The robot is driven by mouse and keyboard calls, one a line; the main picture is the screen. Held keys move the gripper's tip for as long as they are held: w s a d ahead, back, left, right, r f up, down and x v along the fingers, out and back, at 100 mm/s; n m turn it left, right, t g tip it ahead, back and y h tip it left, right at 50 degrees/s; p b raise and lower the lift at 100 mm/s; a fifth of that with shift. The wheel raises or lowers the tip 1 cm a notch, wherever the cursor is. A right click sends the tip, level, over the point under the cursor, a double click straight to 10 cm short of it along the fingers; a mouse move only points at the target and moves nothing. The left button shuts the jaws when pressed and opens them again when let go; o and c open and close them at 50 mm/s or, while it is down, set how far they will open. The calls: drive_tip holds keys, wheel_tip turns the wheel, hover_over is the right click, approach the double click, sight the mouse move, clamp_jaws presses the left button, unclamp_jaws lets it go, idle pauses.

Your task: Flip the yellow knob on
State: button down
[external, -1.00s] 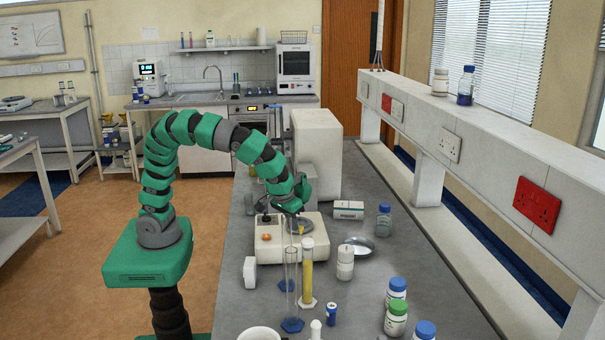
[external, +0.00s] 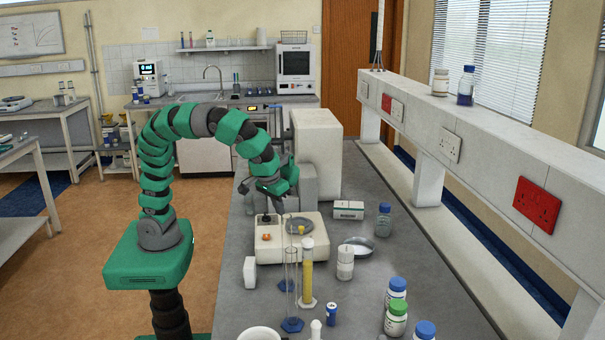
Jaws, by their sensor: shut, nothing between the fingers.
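A cream tablet-testing machine (external: 283,252) stands on the grey bench. A small yellow piece, seemingly the yellow knob (external: 301,230), stands at the front edge of the grey disc (external: 299,224) on its top. An orange knob (external: 266,237) sits at the left of its front, and a small black part (external: 266,218) stands behind that. My gripper (external: 270,209) is shut and empty. It hangs over the left rear of the machine, left of the yellow piece and apart from it. Whether it touches the black part cannot be told.
A tall empty cylinder (external: 291,280) and one with yellow liquid (external: 308,268) stand just in front of the machine. A white bottle (external: 345,264) and a metal dish (external: 357,246) are to its right. A white block (external: 250,271) is front left. A large white box (external: 320,150) stands behind.

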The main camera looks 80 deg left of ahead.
drive_tip(key=shift+v, duration=1.2)
